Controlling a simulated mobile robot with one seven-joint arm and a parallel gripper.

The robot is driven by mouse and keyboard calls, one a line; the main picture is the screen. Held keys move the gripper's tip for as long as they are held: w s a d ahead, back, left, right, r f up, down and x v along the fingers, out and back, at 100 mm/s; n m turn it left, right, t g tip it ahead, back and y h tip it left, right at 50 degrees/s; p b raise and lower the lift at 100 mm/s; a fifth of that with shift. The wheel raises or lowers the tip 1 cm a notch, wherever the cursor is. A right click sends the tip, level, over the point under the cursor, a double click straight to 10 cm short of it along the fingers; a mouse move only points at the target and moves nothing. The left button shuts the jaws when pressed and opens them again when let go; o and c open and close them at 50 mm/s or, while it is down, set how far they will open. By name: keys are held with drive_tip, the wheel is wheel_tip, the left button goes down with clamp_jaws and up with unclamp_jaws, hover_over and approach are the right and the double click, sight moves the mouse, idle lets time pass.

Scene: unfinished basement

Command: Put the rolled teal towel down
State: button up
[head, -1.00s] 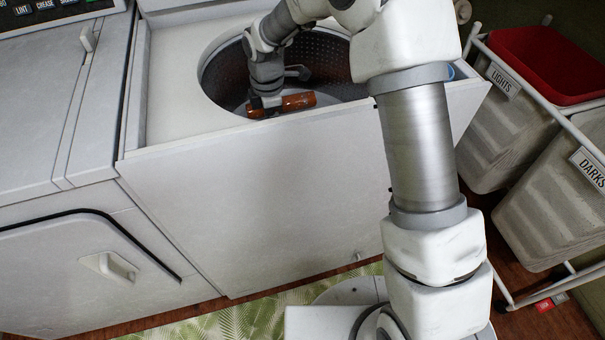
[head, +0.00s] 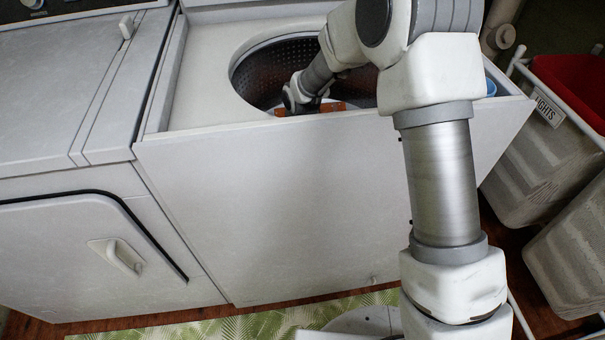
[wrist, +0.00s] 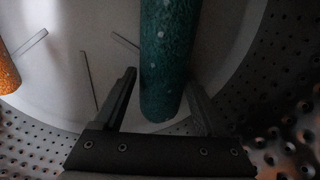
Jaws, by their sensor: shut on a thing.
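The rolled teal towel (wrist: 168,55) shows in the wrist view as a dark speckled cylinder between the two fingers of my gripper (wrist: 163,88). My gripper is shut on it, inside the perforated washer drum. The towel's far end runs out of the top of the wrist view. In the head view my gripper (head: 303,103) is low in the drum opening (head: 270,72), partly hidden by the front rim, and I cannot make out the towel there. Whether the towel touches the drum floor I cannot tell.
An orange roll (wrist: 7,72) lies in the drum at the wrist view's left; the head view shows an orange piece (head: 338,107) at the rim. The washer's front panel (head: 300,200) stands before the drum. A dryer (head: 60,110) is left, laundry hampers (head: 530,165) right.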

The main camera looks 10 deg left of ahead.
drive_tip(key=shift+f, duration=0.3)
drive_tip(key=shift+f, duration=0.5)
drive_tip(key=o, duration=1.4)
wheel_tip(320, 180, up, 13)
drive_tip(key=p, duration=0.4)
drive_tip(key=shift+r, duration=0.15)
